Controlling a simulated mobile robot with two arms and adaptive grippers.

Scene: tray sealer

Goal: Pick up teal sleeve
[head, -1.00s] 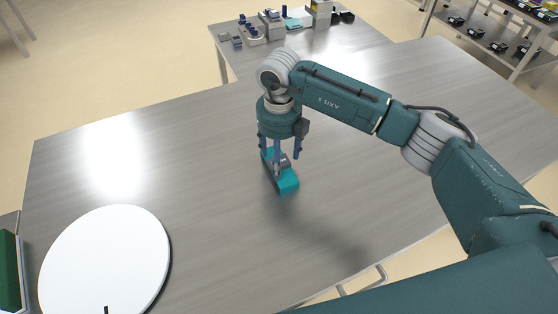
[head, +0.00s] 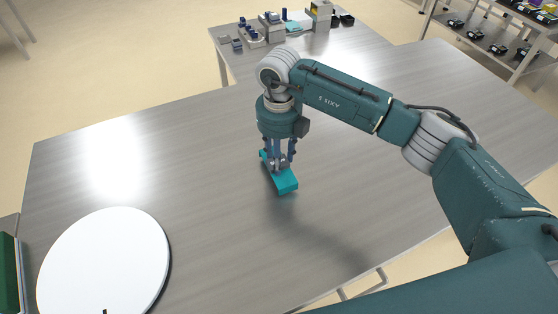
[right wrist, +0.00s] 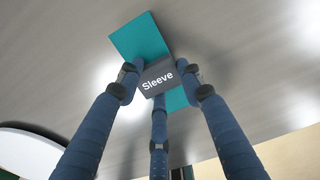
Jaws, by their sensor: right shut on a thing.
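The teal sleeve (head: 285,182) is a flat teal box lying on the metal table, under my right gripper. In the right wrist view the sleeve (right wrist: 138,38) has a grey band with the word "Sleeve" across its middle. My right gripper (head: 279,163) points down, and its blue fingers are shut on the sleeve's middle. In the right wrist view the fingers of the gripper (right wrist: 160,85) sit on both sides of the grey band. The fingers hide part of the sleeve. I cannot see a clear gap between sleeve and table. My left gripper is not in view.
A white round disc (head: 105,262) lies at the table's left front. A green-sided thing (head: 8,275) stands at the left edge. A far table holds several small devices (head: 272,26). A shelf (head: 490,40) stands at the back right. The table (head: 190,150) around the sleeve is clear.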

